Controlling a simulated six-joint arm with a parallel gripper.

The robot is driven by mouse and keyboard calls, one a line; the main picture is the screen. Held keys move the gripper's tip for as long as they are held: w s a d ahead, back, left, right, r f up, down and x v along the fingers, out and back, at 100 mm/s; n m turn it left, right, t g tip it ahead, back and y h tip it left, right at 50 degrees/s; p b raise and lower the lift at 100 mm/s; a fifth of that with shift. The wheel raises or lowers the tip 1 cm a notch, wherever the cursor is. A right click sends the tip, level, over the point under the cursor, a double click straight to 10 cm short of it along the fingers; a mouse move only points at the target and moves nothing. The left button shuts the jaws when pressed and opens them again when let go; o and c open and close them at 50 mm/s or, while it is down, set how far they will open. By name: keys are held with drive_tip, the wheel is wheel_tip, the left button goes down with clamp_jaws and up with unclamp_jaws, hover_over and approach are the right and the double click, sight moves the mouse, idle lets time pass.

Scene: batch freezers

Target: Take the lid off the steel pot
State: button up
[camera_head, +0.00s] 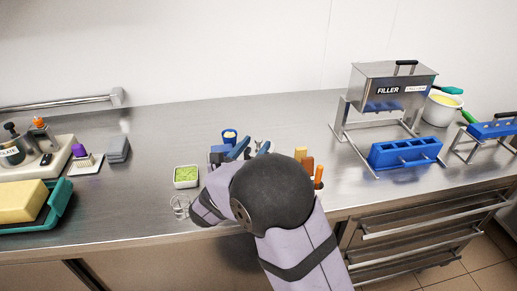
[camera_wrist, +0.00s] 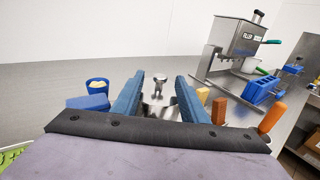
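A small steel piece with a knob on top (camera_wrist: 158,84), which looks like the lid of the steel pot, stands between my fingers in the wrist view. The pot's body below it is mostly hidden by my gripper and wrist. In the head view only a bit of metal (camera_head: 257,143) shows by my fingertips. My gripper (camera_wrist: 160,77) has two blue fingers, spread apart with a visible gap on both sides of the knob. It also shows in the head view (camera_head: 254,147), reaching away over the counter. I cannot tell whether the fingers are level with the knob.
A blue cup with yellow content (camera_head: 229,137) and a green-filled tub (camera_head: 186,177) stand left of my gripper. Orange-handled tools (camera_head: 318,177) stand close on its right. The steel filler (camera_head: 388,90) and a blue mould (camera_head: 405,153) are farther right. Counter between tub and grey blocks (camera_head: 117,149) is clear.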

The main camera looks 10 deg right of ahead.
sight(264, 139)
drive_tip(key=shift+x, duration=0.9)
drive_tip(key=shift+r+p+x, duration=0.15)
drive_tip(key=shift+p+x, duration=0.5)
drive_tip(key=shift+x, duration=0.45)
drive_tip(key=shift+r+p+x, duration=0.1)
drive_tip(key=shift+p+x, duration=0.55)
drive_tip(key=shift+x, duration=0.45)
drive_tip(key=shift+w+d+f, duration=0.1)
drive_tip(key=shift+w+d, duration=0.05)
drive_tip(key=shift+w, duration=0.2)
clamp_jaws()
